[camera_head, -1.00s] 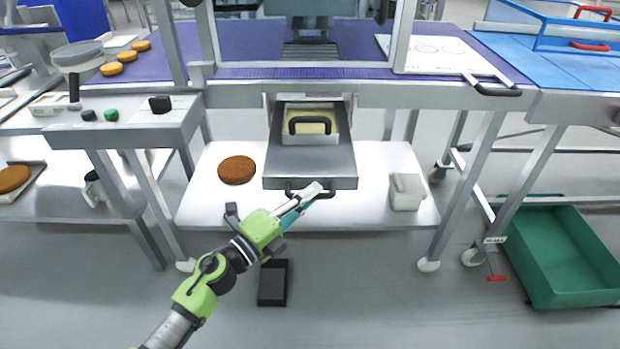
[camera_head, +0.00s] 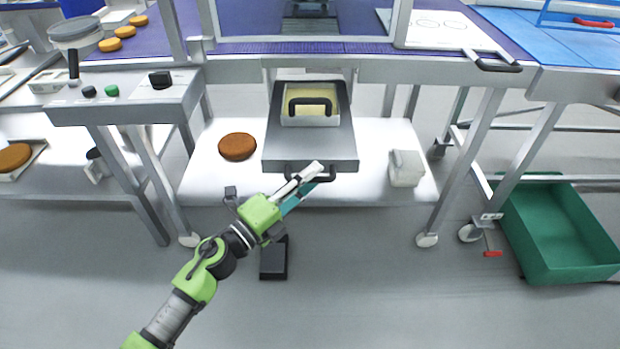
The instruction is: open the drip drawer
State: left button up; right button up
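The drip drawer (camera_head: 310,148) is a grey metal tray that sticks out toward me from under the machine's frame. Its dark bar handle (camera_head: 331,177) is on the front face. My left gripper (camera_head: 319,173) reaches up to this handle from the lower left. Its pale finger and teal finger lie on either side of the bar and look shut on it, hiding part of it. A smaller metal pan (camera_head: 287,119) with pale yellow contents and its own dark handle (camera_head: 310,101) sits in the drawer. My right gripper is not in view.
A white lower shelf (camera_head: 222,183) under the drawer holds a brown round (camera_head: 237,146) and a whitish container (camera_head: 405,168). A black box (camera_head: 273,258) lies on the floor below my gripper. A green crate (camera_head: 557,275) stands at right. The floor in front is mostly clear.

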pick_arm(q)
jog(key=shift+s+a, duration=0.15)
jog(key=v, duration=1.1)
jog(key=shift+s+a, duration=0.2)
jog(key=shift+a, duration=0.05)
